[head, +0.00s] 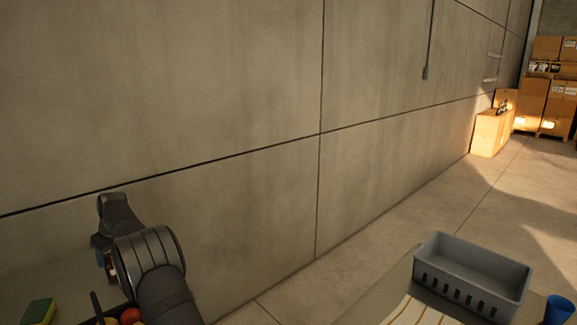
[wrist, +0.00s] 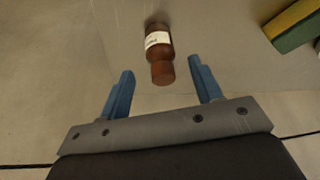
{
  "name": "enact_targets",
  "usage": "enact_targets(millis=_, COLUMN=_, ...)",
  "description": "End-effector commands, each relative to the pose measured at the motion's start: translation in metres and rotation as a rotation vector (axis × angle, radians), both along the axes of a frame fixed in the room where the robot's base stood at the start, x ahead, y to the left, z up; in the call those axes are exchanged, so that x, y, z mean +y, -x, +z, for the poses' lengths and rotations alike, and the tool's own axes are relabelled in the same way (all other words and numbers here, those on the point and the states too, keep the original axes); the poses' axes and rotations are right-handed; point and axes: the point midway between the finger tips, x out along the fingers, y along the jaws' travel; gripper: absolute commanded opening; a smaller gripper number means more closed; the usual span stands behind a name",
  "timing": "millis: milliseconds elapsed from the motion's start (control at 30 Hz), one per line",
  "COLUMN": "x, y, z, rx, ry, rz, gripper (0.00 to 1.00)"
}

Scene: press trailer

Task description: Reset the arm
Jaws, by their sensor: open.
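My gripper (wrist: 165,92) shows in the wrist view with two blue fingers spread apart and nothing between them. A brown bottle (wrist: 159,58) with a white label lies or stands on a grey surface beyond the fingertips; I cannot tell which. The fingers do not touch it.
A yellow-green sponge (head: 39,312) lies at the lower left, also in the wrist view (wrist: 295,25). Red and yellow round items (head: 130,316) sit beside my arm. A grey basket (head: 470,270), striped cloth (head: 418,312) and blue cup (head: 558,310) are at the lower right. A concrete wall stands behind.

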Motion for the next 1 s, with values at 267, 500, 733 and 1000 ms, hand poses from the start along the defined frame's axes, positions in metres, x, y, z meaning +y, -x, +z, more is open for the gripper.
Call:
enact_targets(millis=267, x=-0.018, y=0.008, z=0.044, rx=0.003, ry=0.002, rz=0.001, gripper=0.59)
enact_targets(millis=500, x=0.001, y=0.000, z=-0.005, rx=0.003, ry=0.002, rz=0.001, gripper=0.59)
enact_targets(millis=733, x=0.017, y=-0.006, z=-0.046, rx=0.002, ry=0.001, rz=0.001, gripper=0.59)
enact_targets(millis=1000, x=0.026, y=-0.010, z=-0.039, rx=-0.004, ry=-0.004, rz=0.000, gripper=0.59)
